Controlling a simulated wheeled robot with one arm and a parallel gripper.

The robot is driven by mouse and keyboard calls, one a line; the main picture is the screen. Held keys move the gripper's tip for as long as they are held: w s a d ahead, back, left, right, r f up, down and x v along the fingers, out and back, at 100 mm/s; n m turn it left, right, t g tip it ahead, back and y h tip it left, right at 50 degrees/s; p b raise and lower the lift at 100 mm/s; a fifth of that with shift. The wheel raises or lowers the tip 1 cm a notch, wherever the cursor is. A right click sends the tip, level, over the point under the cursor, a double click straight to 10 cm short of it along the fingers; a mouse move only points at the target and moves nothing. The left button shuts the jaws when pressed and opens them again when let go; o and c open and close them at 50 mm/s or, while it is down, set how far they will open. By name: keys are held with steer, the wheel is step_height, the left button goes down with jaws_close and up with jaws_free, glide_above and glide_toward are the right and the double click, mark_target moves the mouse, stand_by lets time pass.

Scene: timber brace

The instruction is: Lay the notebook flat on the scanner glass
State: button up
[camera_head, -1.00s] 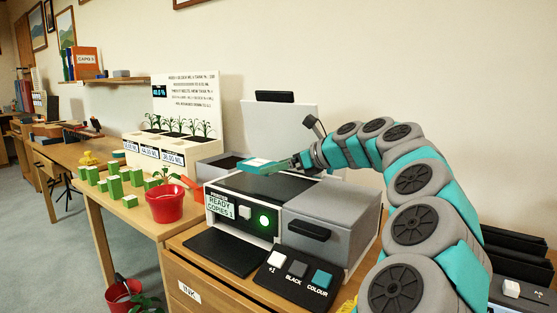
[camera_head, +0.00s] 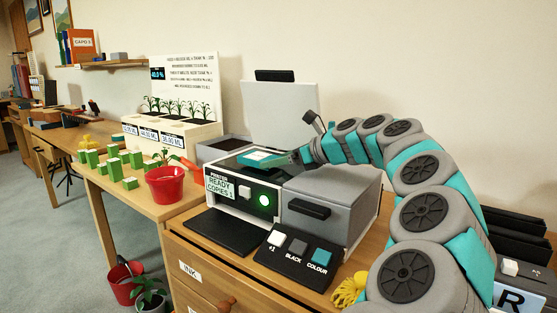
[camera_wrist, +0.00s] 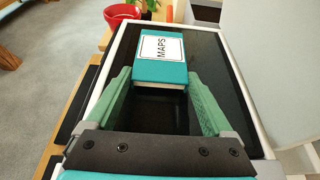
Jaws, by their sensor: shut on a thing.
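The notebook (camera_head: 262,157) is a thin teal block with a white label. In the wrist view the notebook (camera_wrist: 160,70) shows its label reading MAPS. My gripper (camera_wrist: 159,82) is shut on the notebook's near end, one green finger on each side. In the head view my gripper (camera_head: 284,160) reaches in from the right. The scanner glass (camera_wrist: 207,62) is a dark panel in a white frame, beneath the notebook. The notebook looks level and very low over the glass; I cannot tell whether it touches.
The scanner's pale lid (camera_head: 283,110) stands open behind the glass. A grey box section with a dark handle (camera_head: 309,208) is at the right. A red plant pot (camera_head: 166,185) and green blocks (camera_head: 115,167) stand on the table at left. A button panel (camera_head: 296,252) lies in front.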

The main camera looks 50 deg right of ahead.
steer(key=shift+f, duration=0.45)
steer(key=o, duration=1.1)
steer(key=shift+o, duration=0.2)
steer(key=shift+s, duration=0.1)
steer(key=v, duration=0.7)
steer(key=shift+s+r, duration=0.15)
steer(key=shift+s, duration=0.2)
